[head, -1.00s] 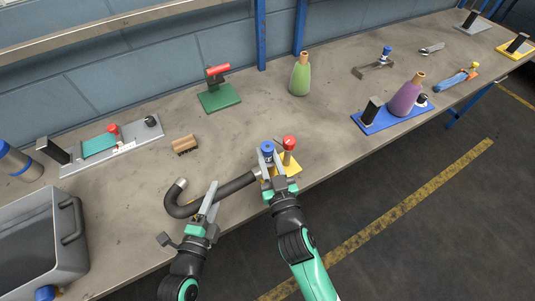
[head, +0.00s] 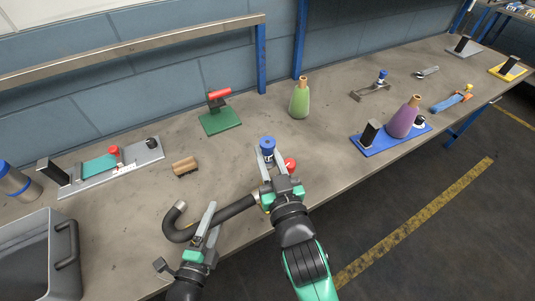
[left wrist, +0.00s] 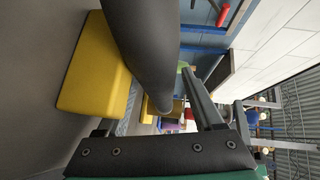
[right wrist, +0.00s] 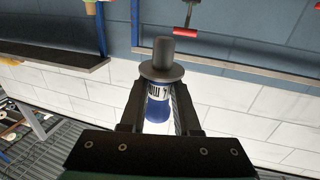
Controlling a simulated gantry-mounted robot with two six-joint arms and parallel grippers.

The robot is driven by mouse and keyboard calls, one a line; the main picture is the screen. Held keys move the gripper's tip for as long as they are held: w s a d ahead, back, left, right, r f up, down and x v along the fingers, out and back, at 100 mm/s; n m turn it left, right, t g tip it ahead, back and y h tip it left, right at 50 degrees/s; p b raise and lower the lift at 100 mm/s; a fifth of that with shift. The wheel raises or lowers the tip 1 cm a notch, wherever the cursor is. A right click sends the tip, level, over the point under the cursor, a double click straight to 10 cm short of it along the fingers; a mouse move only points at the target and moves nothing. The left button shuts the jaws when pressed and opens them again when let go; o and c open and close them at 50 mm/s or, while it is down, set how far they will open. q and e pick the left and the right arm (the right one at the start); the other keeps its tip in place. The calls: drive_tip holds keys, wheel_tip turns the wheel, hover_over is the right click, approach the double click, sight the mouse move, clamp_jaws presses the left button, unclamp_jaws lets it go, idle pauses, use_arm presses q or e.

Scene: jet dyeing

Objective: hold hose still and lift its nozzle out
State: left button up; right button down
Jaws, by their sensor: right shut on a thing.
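The black hose (head: 236,208) lies on the bench in a hooked curve, with a metal collar at its raised left end. My left gripper (head: 206,232) is at the hose, its fingers spread wide. In the left wrist view the hose (left wrist: 150,35) passes between the fingers, and I cannot tell whether they touch it. My right gripper (head: 268,172) is shut on the blue nozzle (head: 267,144). In the right wrist view the nozzle (right wrist: 158,100) has a white printed band and a dark tip, held upright between the fingers. The hose's right end is partly hidden by my right gripper.
A red knob (head: 290,163) shows behind my right gripper. A yellow block (left wrist: 95,65) shows in the left wrist view. A grey crate (head: 65,262) stands at left.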

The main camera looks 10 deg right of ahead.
use_arm(q)
drive_tip(key=shift+s, duration=0.1)
drive_tip(key=v, duration=1.2)
